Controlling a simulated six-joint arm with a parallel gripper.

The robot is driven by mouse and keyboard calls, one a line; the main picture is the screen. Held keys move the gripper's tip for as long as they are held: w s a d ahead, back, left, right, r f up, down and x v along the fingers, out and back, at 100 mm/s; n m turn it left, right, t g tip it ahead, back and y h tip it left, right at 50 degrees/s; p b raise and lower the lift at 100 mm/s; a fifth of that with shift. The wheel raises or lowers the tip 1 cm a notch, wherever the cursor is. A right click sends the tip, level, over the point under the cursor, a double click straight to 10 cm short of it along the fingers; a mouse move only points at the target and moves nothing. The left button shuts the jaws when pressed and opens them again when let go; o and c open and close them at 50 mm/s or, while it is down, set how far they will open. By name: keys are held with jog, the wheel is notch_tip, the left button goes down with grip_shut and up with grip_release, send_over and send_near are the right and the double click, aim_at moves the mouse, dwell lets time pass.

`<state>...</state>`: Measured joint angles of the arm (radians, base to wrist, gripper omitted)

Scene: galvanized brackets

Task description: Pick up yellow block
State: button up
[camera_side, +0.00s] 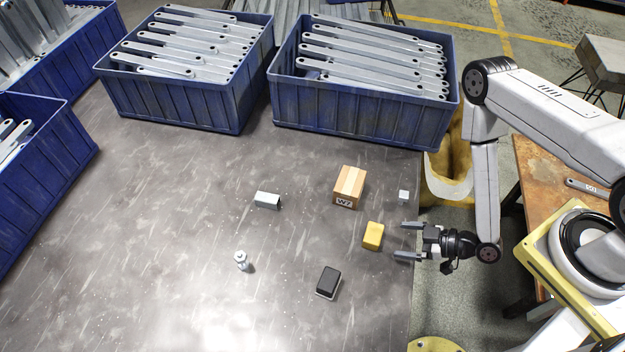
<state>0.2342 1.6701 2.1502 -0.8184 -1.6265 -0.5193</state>
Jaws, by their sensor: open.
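The yellow block (373,236) sits on the grey table, right of the middle of the view, just below the cardboard box. My gripper (402,241) is at the table's right side with its fingers pointing left. It is open and empty. Its two fingertips are just to the right of the yellow block and apart from it in the picture. I cannot tell exactly how high the gripper is above the table.
A cardboard box marked W7 (348,187) stands above the block. A small grey cube (403,197), a grey block (267,200), a black-topped block (328,282) and a small silvery piece (241,260) lie around. Blue crates of brackets (362,107) line the back. The table (150,250) is clear at lower left.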

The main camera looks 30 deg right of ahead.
jog(key=shift+w+a+f, duration=0.15)
jog(key=shift+w+a, duration=0.15)
jog(key=shift+w, duration=0.05)
jog(key=shift+w, duration=0.1)
jog(key=shift+x, duration=2.55)
jog(key=c, duration=1.1)
notch_tip(320, 180, up, 10)
